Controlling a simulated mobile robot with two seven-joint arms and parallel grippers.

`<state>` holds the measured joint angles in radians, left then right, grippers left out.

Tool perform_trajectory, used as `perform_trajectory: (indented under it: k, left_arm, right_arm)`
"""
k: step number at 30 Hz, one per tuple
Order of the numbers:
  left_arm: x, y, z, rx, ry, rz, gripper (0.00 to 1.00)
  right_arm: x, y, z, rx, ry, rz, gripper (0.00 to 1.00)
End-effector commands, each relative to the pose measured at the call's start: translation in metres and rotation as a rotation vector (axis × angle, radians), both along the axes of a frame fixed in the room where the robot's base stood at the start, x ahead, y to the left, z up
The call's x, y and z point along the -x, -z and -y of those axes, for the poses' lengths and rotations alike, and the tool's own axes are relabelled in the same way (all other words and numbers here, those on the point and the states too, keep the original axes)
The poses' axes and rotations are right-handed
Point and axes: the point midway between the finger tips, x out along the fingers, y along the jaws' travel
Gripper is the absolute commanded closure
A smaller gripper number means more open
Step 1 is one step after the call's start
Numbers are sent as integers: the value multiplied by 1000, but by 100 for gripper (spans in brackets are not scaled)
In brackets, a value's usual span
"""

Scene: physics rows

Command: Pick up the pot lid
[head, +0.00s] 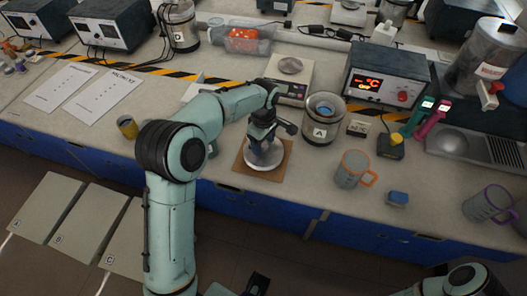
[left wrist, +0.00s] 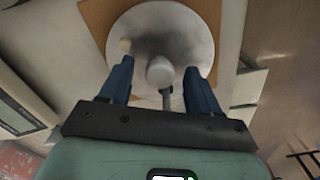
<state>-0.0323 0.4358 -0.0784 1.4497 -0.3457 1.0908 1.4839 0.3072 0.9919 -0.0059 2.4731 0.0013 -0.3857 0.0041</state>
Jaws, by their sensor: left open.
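The pot lid (head: 262,164) is a pale round disc lying on a square brown board (head: 241,172) near the front edge of the bench. In the left wrist view the lid (left wrist: 160,25) fills the top middle, with a round pale knob (left wrist: 160,72). My left gripper (head: 265,143) is right above the lid, pointing down. In the left wrist view its two blue fingers stand apart on either side of the knob, with gaps between. The gripper and wrist hide part of the lid in the head view. My right gripper does not show.
A glass jar (head: 323,122) and a scale (head: 289,88) stand close behind the lid. An orange-handled mug (head: 352,170) and a blue block (head: 398,198) are to the right, a yellow cup (head: 127,127) to the left. Bare bench lies between lid and mug.

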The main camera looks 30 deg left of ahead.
Motion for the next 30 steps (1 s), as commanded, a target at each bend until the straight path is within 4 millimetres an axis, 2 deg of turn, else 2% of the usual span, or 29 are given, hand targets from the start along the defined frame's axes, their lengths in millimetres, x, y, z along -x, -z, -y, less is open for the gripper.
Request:
perform_trajectory:
  k: [3,9,22,26,30]
  left_arm:
    - [0,0,0,0,0,0,38]
    - [0,-1,0,0,0,0,100]
    - [-1,-7,0,0,0,3,100]
    - [-1,-21,0,0,1,5,100]
    - [-1,-46,1,1,1,6,100]
  right_arm:
    - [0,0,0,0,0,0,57]
    - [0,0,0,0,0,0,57]
    - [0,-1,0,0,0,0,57]
    - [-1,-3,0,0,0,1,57]
    - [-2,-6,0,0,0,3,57]
